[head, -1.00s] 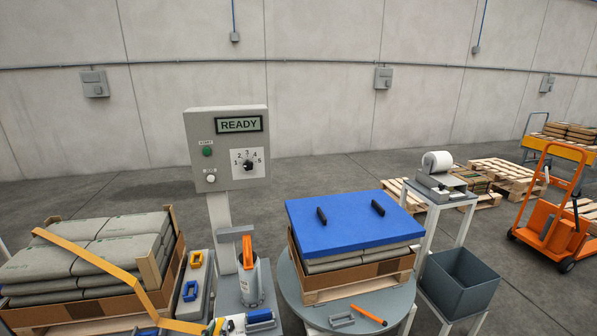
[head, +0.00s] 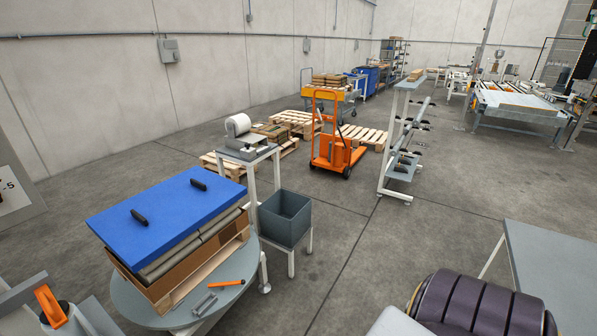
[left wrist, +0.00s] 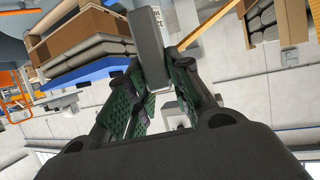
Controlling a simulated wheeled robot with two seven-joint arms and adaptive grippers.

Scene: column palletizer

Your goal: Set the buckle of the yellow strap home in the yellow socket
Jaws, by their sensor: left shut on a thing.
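In the left wrist view my left gripper (left wrist: 152,100) has its green-padded fingers closed around a long grey piece (left wrist: 148,45). It looks like the buckle of the yellow strap, though its far end and any slot are not clear. A thin stretch of the yellow strap (left wrist: 193,38) shows just beside it, running towards the upper right. In the head view neither gripper is in the picture. The yellow socket is not visible in either current view.
A grey bin (head: 285,218), a printer stand (head: 252,152) and an orange pallet truck (head: 335,150) stand beyond.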

